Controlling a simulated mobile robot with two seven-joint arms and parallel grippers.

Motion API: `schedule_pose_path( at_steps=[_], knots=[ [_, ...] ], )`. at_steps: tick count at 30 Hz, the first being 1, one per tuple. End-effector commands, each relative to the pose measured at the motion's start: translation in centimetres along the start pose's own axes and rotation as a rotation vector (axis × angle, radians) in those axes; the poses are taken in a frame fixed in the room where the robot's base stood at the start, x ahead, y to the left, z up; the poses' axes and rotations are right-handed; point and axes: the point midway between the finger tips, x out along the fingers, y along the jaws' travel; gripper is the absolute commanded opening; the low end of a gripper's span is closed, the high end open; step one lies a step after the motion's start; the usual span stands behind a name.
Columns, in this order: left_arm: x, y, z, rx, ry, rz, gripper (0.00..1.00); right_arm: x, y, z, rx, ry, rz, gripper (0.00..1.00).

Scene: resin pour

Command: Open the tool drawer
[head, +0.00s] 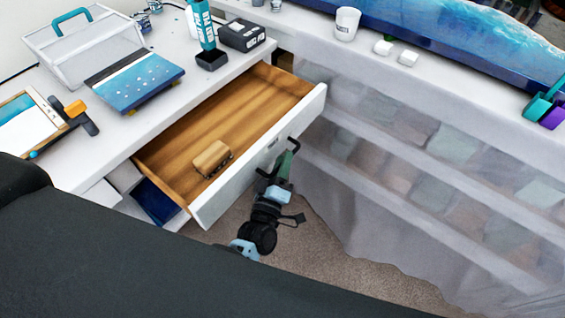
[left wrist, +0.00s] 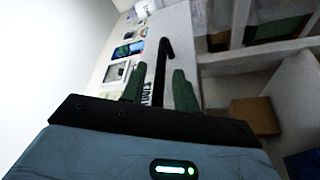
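The tool drawer (head: 245,160) is pulled well out of the white bench, its wooden inside showing. Its white front carries a small dark label and a black bar handle (head: 293,146). My left gripper (head: 284,163) is at this handle, outside the drawer front. In the left wrist view, the two green fingers of the gripper (left wrist: 158,90) stand apart on either side of the black handle (left wrist: 161,65), with a gap visible, so it looks open around the handle. My right gripper is not in view.
A wooden brush-like block (head: 211,158) lies in the drawer. The bench top (head: 120,130) holds a clear case (head: 85,50), a blue panel (head: 134,76) and a black box (head: 241,35). A plastic-draped shelf (head: 400,170) stands close on the right. Carpet (head: 310,245) is clear below.

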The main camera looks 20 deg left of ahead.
Motion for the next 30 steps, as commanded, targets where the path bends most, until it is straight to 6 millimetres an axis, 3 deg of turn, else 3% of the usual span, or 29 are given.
schedule_pose_path(
  at_steps=[11, 22, 30],
  knots=[
    [-0.5, -0.1, 0.0, 0.000, 0.001, 0.000, 0.32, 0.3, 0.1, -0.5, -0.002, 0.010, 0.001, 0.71],
    [-6.0, -0.2, 0.1, 0.000, -0.002, -0.003, 0.32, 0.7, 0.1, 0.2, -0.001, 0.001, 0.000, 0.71],
    [-7.8, 0.0, 0.0, 0.000, 0.002, 0.001, 0.32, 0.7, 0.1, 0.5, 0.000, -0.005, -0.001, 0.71]
  ],
)
